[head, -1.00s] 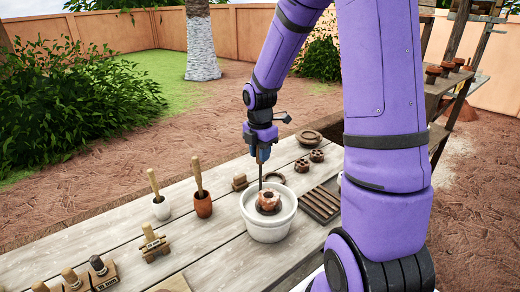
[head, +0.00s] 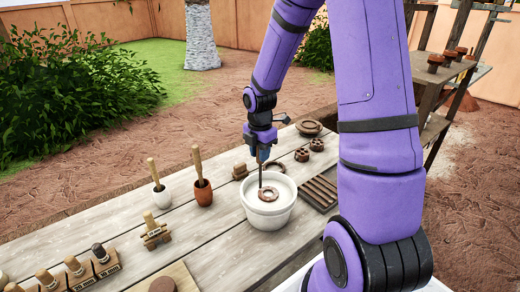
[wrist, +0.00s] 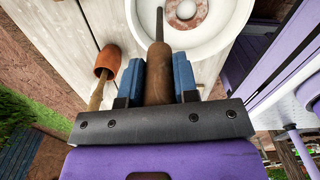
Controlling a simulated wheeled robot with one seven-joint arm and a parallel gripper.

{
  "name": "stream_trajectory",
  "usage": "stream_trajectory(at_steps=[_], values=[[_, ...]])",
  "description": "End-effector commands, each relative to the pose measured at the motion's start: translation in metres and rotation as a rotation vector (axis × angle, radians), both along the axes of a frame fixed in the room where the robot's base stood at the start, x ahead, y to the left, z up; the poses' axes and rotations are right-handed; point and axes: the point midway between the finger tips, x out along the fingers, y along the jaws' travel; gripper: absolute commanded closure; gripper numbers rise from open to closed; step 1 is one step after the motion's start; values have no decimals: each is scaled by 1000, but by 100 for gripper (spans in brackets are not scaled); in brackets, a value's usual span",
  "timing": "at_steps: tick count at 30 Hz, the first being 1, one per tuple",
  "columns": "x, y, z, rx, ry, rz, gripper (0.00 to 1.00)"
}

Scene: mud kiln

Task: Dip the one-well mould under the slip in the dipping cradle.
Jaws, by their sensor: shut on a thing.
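My gripper (head: 263,154) is shut on the brown wooden handle (wrist: 157,88) of the dipping cradle, whose thin dark rod (head: 260,179) runs down into a white pot (head: 268,219) of pale slip. In the wrist view, the blue fingers (wrist: 158,82) flank the handle. The brown, ring-shaped top of the one-well mould (head: 268,189) shows at about the slip's surface; its lower part is hidden. It also shows in the wrist view (wrist: 171,22), with a pale centre. The cradle's lower end is hidden.
A terracotta pot with a wooden tool (head: 203,193) and a white one (head: 161,195) stand left of the slip pot. A slatted rack (head: 320,192) lies close on the right. Small brown moulds (head: 302,155) and a round dish (head: 309,127) lie behind.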

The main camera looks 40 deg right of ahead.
Motion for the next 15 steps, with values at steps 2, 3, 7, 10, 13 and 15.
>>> stream_trajectory(at_steps=[2, 3, 7, 10, 13, 15], values=[[0, 0, -3, 0, 0, 0, 97], [0, 0, -5, 0, -1, 0, 97], [0, 0, -10, 0, 0, 0, 97], [0, 0, -14, 0, 0, 0, 97], [0, 0, -17, 0, -1, 0, 97], [0, 0, -18, 0, -1, 0, 97]])
